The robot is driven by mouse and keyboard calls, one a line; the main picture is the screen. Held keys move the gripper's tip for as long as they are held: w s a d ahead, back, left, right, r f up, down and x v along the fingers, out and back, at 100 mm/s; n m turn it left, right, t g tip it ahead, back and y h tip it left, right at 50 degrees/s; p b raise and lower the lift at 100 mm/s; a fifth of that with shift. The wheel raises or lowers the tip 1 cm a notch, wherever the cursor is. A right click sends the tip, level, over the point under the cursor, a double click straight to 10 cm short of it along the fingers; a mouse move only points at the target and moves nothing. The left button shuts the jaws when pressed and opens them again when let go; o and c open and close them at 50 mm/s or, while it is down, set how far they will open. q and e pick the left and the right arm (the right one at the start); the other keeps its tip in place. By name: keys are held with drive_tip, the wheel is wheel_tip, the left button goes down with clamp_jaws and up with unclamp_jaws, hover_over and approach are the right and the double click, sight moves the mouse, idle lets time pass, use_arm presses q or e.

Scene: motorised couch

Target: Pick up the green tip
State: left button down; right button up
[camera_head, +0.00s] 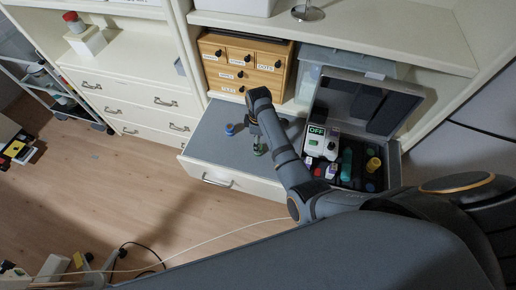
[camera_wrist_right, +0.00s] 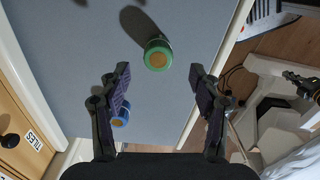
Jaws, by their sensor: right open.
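The green tip (camera_wrist_right: 157,55) stands on the grey pull-out surface (camera_wrist_right: 200,30), with a tan disc on its top, and casts a long shadow. In the head view the green tip (camera_head: 259,150) shows just below my right gripper (camera_head: 256,138), partly covered by it. In the right wrist view my right gripper (camera_wrist_right: 160,88) is open and empty. The green tip lies beyond the fingertips, roughly centred between them, with no visible contact. A blue tip (camera_wrist_right: 121,115) is behind the left finger; it also shows in the head view (camera_head: 230,129). My left gripper is not in view.
An open grey case (camera_head: 393,160) with a box marked OFF (camera_head: 322,140) and several coloured items stands right of my right gripper. A wooden drawer box (camera_head: 246,66) is at the back.

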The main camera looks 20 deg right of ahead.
drive_tip(key=shift+w+d+f, duration=0.15)
drive_tip(key=shift+w+f, duration=0.35)
drive_tip(key=shift+f, duration=0.2)
drive_tip(key=shift+s+f+p, duration=0.2)
drive_tip(key=shift+f+p, duration=0.05)
drive_tip(key=shift+f, duration=0.25)
drive_tip(key=shift+s+f+p, duration=0.15)
drive_tip(key=shift+f+p, duration=0.05)
drive_tip(key=shift+f, duration=0.25)
drive_tip(key=f, duration=0.2)
drive_tip(key=shift+a+f, duration=0.2)
drive_tip(key=shift+f, duration=0.3)
drive_tip(key=c, duration=0.7)
drive_tip(key=shift+c, duration=1.2)
use_arm(q)
drive_tip(key=w, duration=0.1)
drive_tip(key=w+r, duration=0.1)
drive_tip(key=w, duration=0.1)
drive_tip(key=shift+w+d, duration=0.15)
use_arm(e)
drive_tip(key=shift+c, duration=0.5)
